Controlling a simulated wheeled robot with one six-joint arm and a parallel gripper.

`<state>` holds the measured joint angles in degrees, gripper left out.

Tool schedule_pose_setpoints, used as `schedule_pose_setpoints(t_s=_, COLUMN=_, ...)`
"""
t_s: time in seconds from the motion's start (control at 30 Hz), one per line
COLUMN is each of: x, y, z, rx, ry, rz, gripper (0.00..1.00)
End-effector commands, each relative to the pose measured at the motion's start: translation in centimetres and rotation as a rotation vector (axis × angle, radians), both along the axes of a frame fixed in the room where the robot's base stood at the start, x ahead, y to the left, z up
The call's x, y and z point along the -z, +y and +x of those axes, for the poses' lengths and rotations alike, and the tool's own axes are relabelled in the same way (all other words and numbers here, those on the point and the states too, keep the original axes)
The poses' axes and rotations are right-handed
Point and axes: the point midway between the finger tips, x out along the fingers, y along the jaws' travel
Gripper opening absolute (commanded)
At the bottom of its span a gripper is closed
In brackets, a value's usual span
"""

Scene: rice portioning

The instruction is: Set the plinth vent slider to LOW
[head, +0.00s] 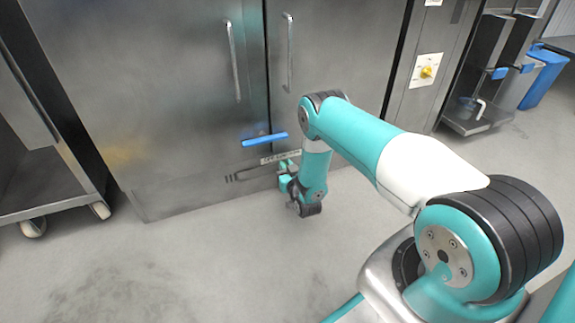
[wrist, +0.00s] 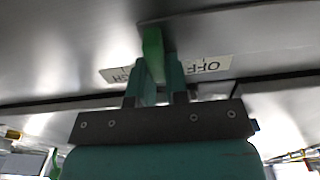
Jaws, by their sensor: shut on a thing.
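The green slider knob (wrist: 152,45) stands out from the steel plinth in the wrist view. My gripper (wrist: 158,75) is shut on it, one teal finger on each side. Behind it runs a white label strip (wrist: 208,65), seen upside down. "OFF" is readable to the right of the fingers, and the end of another word shows to the left. The middle of the strip is hidden by the knob and fingers. In the head view my gripper (head: 286,178) is low at the cabinet front, just under the label strip (head: 281,156); the knob is mostly covered there.
Dark vent slots (head: 240,175) lie left of my gripper. A blue bar (head: 264,140) is fixed above the label on the steel cabinet (head: 170,110). A wheeled steel cart (head: 50,212) stands at the left. The floor in front is clear.

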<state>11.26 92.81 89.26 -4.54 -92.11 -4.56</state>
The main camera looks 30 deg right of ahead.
Motion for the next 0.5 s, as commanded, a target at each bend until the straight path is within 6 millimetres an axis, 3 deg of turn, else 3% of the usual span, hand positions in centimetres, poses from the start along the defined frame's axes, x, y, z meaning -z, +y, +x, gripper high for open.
schedule_pose_setpoints(t_s=0.1, x=0.05, y=0.01, z=-0.03, rx=0.0, ry=0.002, rz=0.0, gripper=0.0)
schedule_pose_setpoints(t_s=0.13, x=0.05, y=0.01, z=-0.03, rx=0.0, ry=0.002, rz=0.0, gripper=0.22)
schedule_pose_setpoints(t_s=0.2, x=0.05, y=0.01, z=-0.03, rx=0.0, ry=0.001, rz=0.0, gripper=0.38)
schedule_pose_setpoints(t_s=0.23, x=0.05, y=0.0, z=-0.03, rx=0.0, ry=0.001, rz=0.0, gripper=0.4)
schedule_pose_setpoints(t_s=0.5, x=0.01, y=0.01, z=-0.1, rx=0.0, ry=0.001, rz=0.0, gripper=0.4)
